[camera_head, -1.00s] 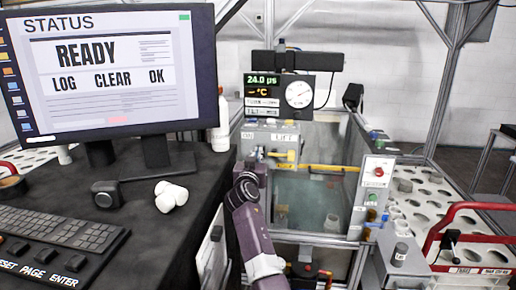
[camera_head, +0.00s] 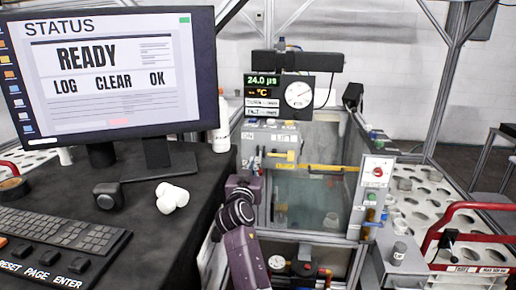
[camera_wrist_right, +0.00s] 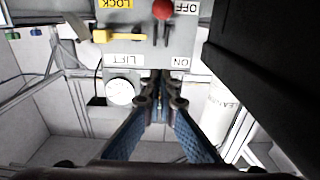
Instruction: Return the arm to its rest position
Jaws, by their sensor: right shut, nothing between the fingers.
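My right arm (camera_head: 241,245), purple with a dark ringed wrist, rises from the bottom of the head view between the desk and the tank. My right gripper (camera_wrist_right: 160,92) is shut and empty in the wrist view, its blue fingers meeting in front of the grey control panel (camera_head: 270,137). The panel also shows upside down in the wrist view (camera_wrist_right: 140,55), with a yellow handle (camera_wrist_right: 118,36) and a red knob (camera_wrist_right: 163,9). I cannot tell whether the fingertips touch it. My left gripper is not in view.
The black desk (camera_head: 120,215) with a monitor (camera_head: 110,75), keyboard (camera_head: 60,235) and white rolls (camera_head: 172,197) is left of the arm. The glass-walled tank (camera_head: 310,190) is right of it. A white bottle (camera_head: 221,130) stands at the desk's far edge.

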